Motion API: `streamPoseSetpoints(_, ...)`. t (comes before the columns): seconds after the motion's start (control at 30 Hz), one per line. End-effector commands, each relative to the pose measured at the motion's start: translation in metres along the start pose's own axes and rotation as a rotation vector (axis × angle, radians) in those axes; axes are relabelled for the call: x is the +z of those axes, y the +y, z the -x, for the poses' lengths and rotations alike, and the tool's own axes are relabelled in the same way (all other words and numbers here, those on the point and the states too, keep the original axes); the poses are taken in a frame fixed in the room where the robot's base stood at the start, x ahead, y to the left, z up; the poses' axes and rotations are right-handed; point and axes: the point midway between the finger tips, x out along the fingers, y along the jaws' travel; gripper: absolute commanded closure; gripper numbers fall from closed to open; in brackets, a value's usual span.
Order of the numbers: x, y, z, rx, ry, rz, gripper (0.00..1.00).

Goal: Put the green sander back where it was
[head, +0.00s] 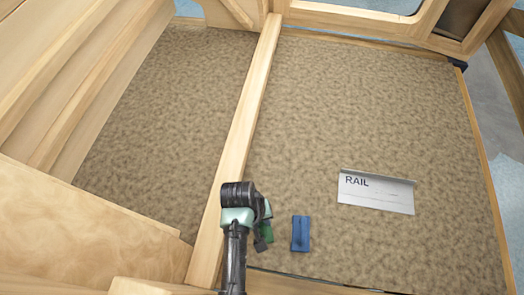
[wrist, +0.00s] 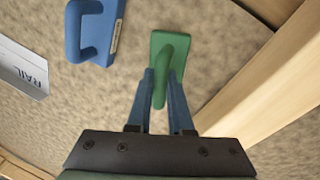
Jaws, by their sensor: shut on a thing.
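The green sander (wrist: 170,50) has a flat block and a looped handle. My gripper (wrist: 160,82) is shut on its handle, with one blue-grey finger on each side. In the head view the green sander (head: 267,232) shows only in part beside my wrist, which hides the rest and the fingers. It is over the speckled carpet-like surface, just right of the wooden rail. I cannot tell whether it touches that surface. A blue sander (head: 300,234) of similar shape lies to its right in the head view. The blue sander (wrist: 92,30) is at the upper left of the wrist view.
A white card marked RAIL (head: 376,192) stands to the right of the blue sander. A long wooden rail (head: 245,125) divides the speckled surface (head: 350,105) and runs close beside my gripper. Wooden frame parts border the surface. Its middle and back are clear.

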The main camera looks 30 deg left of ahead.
Motion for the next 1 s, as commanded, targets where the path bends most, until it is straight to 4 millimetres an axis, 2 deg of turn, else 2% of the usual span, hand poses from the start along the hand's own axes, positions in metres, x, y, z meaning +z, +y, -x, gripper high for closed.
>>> streamPoseSetpoints(0.03,0.0,0.0,-0.002,0.0,0.0,-0.001,1.0)
streamPoseSetpoints(0.07,0.0,0.0,-0.002,0.0,0.0,0.0,0.78)
streamPoseSetpoints(0.2,0.0,0.0,-0.002,0.0,0.0,0.0,0.52)
streamPoseSetpoints(0.57,0.0,0.001,0.004,0.0,0.0,0.0,0.51)
streamPoseSetpoints(1.0,-0.001,0.001,0.069,0.001,0.001,0.0,0.51)
